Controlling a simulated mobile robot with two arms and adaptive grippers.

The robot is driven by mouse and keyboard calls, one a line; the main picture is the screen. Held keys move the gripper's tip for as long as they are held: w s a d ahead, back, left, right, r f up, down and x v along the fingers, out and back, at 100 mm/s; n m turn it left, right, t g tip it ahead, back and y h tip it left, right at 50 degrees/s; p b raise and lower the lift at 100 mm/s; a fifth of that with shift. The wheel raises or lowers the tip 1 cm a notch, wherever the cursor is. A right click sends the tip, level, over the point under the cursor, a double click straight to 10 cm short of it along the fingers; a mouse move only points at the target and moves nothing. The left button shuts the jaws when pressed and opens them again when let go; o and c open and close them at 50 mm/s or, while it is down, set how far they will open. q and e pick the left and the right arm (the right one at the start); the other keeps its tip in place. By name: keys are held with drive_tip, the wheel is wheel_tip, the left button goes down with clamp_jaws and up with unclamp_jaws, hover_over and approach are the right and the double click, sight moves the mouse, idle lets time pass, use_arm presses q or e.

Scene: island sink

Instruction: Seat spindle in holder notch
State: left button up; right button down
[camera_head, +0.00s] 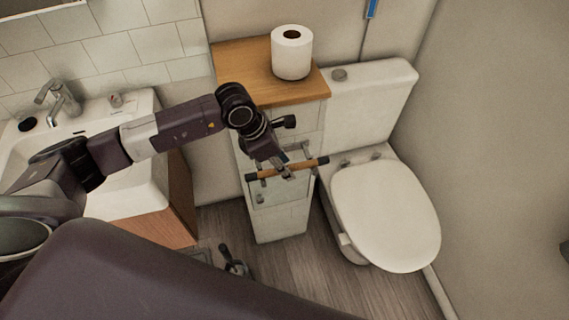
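The spindle (312,164), a thin orange-brown rod with dark ends, lies nearly level in front of the narrow white cabinet, its right end slightly higher in the picture. My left gripper (286,173) reaches in from the left, with its fingers around the rod's middle; it looks shut on the spindle. Grey metal parts that look like the holder (307,149) show on the cabinet front just behind and above the rod's right half. My gripper covers part of the holder. I cannot tell whether the rod touches its notches. My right gripper cannot be made out.
A toilet roll (291,54) stands on the cabinet's wooden top (243,67). The toilet (385,212) is close on the right, lid shut. The sink (135,187) lies under my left arm. A small dark object (235,264) is low in front of the cabinet.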

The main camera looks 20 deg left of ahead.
use_arm(q)
drive_tip(key=shift+r, duration=0.25)
drive_tip(key=b+v, duration=0.1)
drive_tip(key=v, duration=1)
drive_tip(key=shift+a+r+b, duration=0.2)
drive_tip(key=shift+r+b, duration=0.1)
drive_tip(key=shift+b, duration=0.1)
drive_tip(key=shift+s, duration=0.2)
